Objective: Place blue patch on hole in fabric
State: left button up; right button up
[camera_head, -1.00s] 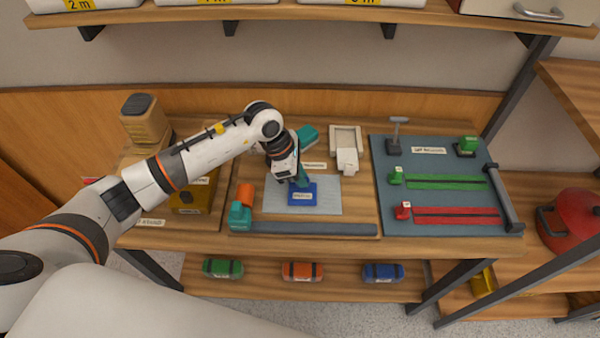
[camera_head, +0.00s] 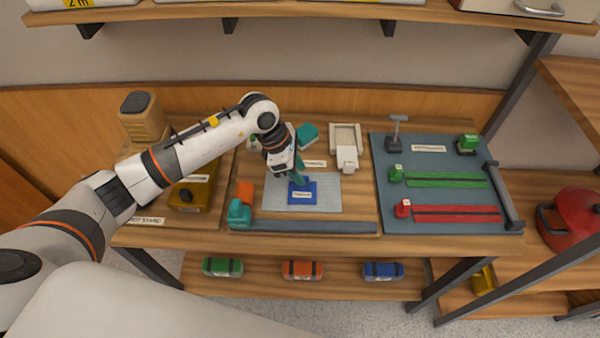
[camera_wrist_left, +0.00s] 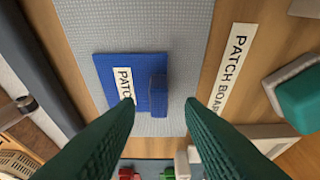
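The blue patch (camera_head: 311,187) lies on the grey fabric (camera_head: 331,201), and a white label is on its face. In the left wrist view the patch (camera_wrist_left: 137,78) shows a raised blue tab along one side, and the fabric (camera_wrist_left: 176,40) spreads around it. No hole shows in the bare fabric; what is under the patch is hidden. My left gripper (camera_head: 297,178) is just over the patch. Its green fingers (camera_wrist_left: 159,101) stand apart with the tab between them in the picture, and neither is seen pressing on it. My right gripper is out of view.
A teal-handled tool (camera_head: 239,213) and a long grey bar (camera_head: 310,227) lie along the board's front. A white device (camera_head: 347,160) and a teal block (camera_head: 307,133) stand behind the fabric. A slate mat (camera_head: 380,190) with green and red strips is at right.

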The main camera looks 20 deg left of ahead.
pick_arm(q)
jog(key=b+v, duration=0.1)
jog(key=v, duration=0.9)
jog(key=shift+a+r+b, duration=0.15)
jog(key=shift+b, duration=0.25)
jog(key=shift+s, duration=0.1)
